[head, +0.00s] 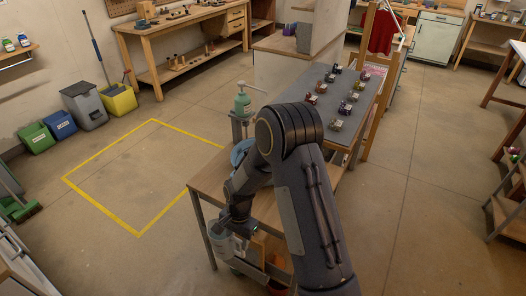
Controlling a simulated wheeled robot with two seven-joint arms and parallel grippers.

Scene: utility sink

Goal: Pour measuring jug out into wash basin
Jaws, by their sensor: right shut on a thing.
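My right arm reaches across the middle of the view, and its gripper (236,226) is low, at the front end of a wooden bench. It is shut on a pale translucent vessel, which looks like the measuring jug (219,241). Its tilt and contents are too small to tell. A blue rounded thing (238,152), perhaps the wash basin, shows on the bench behind my arm. My arm hides most of it. The jug is nearer to me than this blue thing and apart from it. My left gripper is not in view.
The wooden bench (207,178) stands under my arm, with a green pump-like thing (243,101) behind it. A grey-topped table (350,82) with several small objects lies beyond. An orange container (277,259) is low near the gripper. The yellow-marked floor (130,185) at left is clear.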

